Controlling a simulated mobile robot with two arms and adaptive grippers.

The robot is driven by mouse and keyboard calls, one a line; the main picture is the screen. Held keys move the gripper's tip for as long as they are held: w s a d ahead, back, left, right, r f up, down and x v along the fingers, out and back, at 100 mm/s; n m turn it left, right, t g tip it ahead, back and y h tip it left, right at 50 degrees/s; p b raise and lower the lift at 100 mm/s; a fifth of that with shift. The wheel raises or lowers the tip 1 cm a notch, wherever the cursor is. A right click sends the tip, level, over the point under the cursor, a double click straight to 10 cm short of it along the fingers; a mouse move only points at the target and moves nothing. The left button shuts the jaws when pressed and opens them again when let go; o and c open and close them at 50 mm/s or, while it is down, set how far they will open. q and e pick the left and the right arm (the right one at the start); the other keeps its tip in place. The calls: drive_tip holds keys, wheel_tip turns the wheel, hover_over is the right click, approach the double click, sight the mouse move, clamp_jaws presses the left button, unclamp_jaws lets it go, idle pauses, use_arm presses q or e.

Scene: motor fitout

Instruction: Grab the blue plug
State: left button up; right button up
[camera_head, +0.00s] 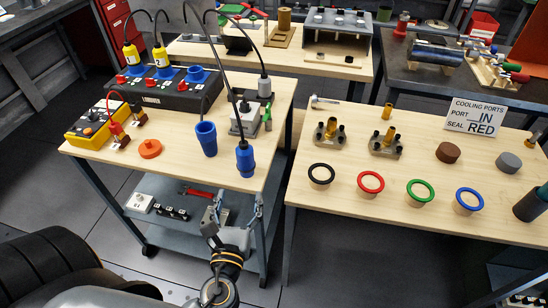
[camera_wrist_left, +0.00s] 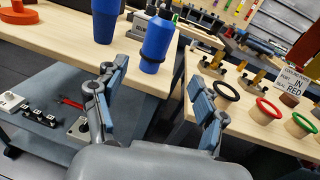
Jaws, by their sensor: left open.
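The blue plug (camera_head: 245,160) stands near the front right edge of the left workbench, on the end of a dark cable. It also shows in the left wrist view (camera_wrist_left: 157,42), with a dark band around it. A second blue cup-like piece (camera_head: 207,138) stands to its left; it shows in the wrist view (camera_wrist_left: 105,18) too. My left gripper (camera_head: 233,210) is open and empty, in front of the bench edge and short of the plug. In the wrist view its fingers (camera_wrist_left: 155,92) are spread wide, with the plug beyond the gap. My right gripper is not seen.
The left workbench (camera_head: 180,170) also bears a black socket box (camera_head: 170,93), a yellow box (camera_head: 95,122) and an orange disc (camera_head: 150,148). The right table (camera_head: 340,215) holds several coloured rings and a cooling-ports sign (camera_head: 474,118). A narrow gap separates the tables.

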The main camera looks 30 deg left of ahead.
sight(244, 163)
use_arm(q)
drive_tip(key=x, duration=0.2)
drive_tip(key=r+p+x, duration=0.1)
drive_tip(key=x, duration=0.2)
drive_tip(key=p+x, duration=0.1)
drive_tip(key=x, duration=0.2)
drive_tip(key=shift+s+a+r, duration=0.1)
drive_tip(key=shift+a+r, duration=0.05)
drive_tip(key=shift+r, duration=0.1)
drive_tip(key=shift+w+a+f, duration=0.1)
drive_tip(key=shift+w+a, duration=0.1)
drive_tip(key=shift+w, duration=0.2)
drive_tip(key=p+x, duration=0.1)
drive_tip(key=x, duration=0.3)
drive_tip(key=shift+w+a+f, duration=0.15)
drive_tip(key=shift+w+a, duration=0.05)
drive_tip(key=shift+a, duration=0.05)
drive_tip(key=shift+w+a+f+p, duration=0.1)
drive_tip(key=shift+w+f+p, duration=0.05)
drive_tip(key=shift+w+p, duration=0.15)
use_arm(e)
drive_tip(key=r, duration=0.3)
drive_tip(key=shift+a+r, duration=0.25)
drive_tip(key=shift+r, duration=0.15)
use_arm(q)
drive_tip(key=shift+s, duration=0.1)
drive_tip(key=shift+c, duration=0.2)
